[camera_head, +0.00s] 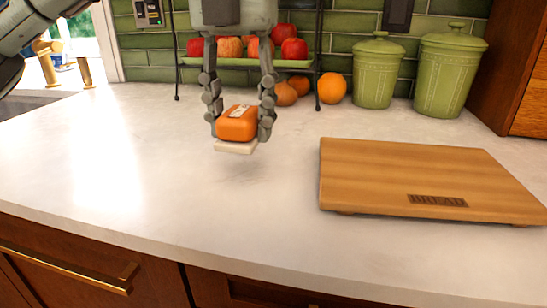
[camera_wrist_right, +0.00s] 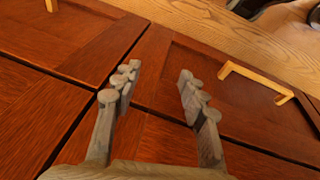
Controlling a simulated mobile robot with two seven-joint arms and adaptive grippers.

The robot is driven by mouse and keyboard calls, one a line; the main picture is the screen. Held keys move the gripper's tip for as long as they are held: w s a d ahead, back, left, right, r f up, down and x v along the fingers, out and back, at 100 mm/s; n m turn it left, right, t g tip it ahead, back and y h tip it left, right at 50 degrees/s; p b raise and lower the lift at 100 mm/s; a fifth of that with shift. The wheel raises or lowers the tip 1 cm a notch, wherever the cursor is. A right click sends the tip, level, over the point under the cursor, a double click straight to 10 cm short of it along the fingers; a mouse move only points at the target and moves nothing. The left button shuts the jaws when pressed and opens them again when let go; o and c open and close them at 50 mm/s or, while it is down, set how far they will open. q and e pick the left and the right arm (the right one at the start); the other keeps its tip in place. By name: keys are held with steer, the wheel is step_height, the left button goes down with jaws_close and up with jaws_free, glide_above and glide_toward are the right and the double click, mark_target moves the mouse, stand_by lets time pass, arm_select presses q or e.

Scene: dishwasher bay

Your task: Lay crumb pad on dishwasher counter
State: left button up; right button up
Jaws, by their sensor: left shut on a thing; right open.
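The crumb pad (camera_head: 237,125), an orange block with a white bottom layer and a small label on top, hangs just above the white counter (camera_head: 190,190). My left gripper (camera_head: 239,117) points down and is shut on the pad, with one finger on each side of it. The pad looks roughly level, with a shadow on the counter below. My right gripper (camera_wrist_right: 155,95) shows in the right wrist view. It is open and empty in front of wooden cabinet fronts.
A wooden bread board (camera_head: 425,180) lies on the counter at the right. Behind stand a fruit rack (camera_head: 250,62) with apples, an orange (camera_head: 332,88) and green canisters (camera_head: 377,72). A sink (camera_head: 25,105) is at far left. The counter's front and left are clear.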

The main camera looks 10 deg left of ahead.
arm_select(q)
glide_above(275, 174)
steer(key=s, duration=0.1)
steer(key=f, duration=0.3)
steer(key=shift+a, duration=0.2)
steer(key=shift+w+d+f, duration=0.2)
steer(key=shift+w+f, duration=0.25)
steer(key=shift+f, duration=0.3)
step_height(275, 174, down, 3)
steer(key=shift+f+p, duration=0.15)
steer(key=shift+p, duration=0.25)
arm_select(e)
steer(key=shift+a+f, duration=0.25)
steer(key=shift+f, duration=0.6)
arm_select(q)
steer(key=shift+f, duration=0.15)
